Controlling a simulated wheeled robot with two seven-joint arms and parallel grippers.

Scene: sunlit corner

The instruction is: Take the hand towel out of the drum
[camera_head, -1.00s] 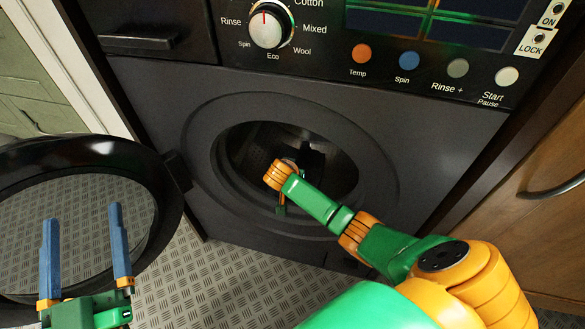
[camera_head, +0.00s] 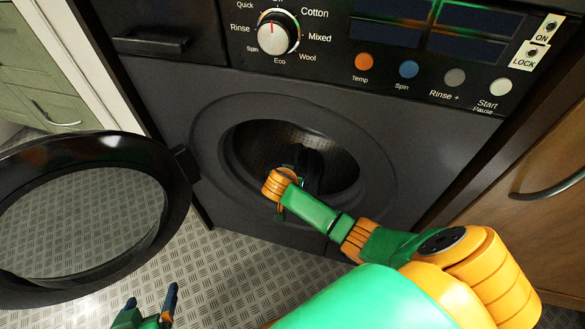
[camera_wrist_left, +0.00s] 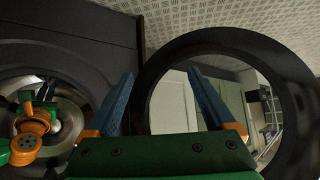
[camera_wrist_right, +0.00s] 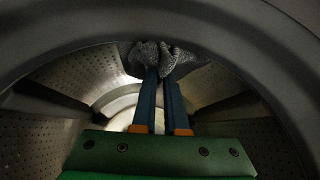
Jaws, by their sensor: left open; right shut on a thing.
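The hand towel (camera_wrist_right: 182,58) is a bunched grey speckled cloth at the top middle of the right wrist view. My right gripper (camera_wrist_right: 158,75) is shut on it, with its blue fingers close together. The perforated metal drum (camera_wrist_right: 45,130) surrounds them. In the head view my right wrist is at the drum opening, and a dark shape that looks like the towel (camera_head: 312,168) shows just behind it. The right fingertips are hidden there. My left gripper (camera_head: 151,296) is open and empty low in the head view, in front of the open door (camera_head: 178,215).
The round door stands open at the left of the black washing machine (camera_head: 440,135). The opening's rim (camera_head: 378,200) surrounds my right wrist. A wooden cabinet (camera_head: 535,225) stands close on the right. The patterned metal floor (camera_head: 235,275) in front is clear.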

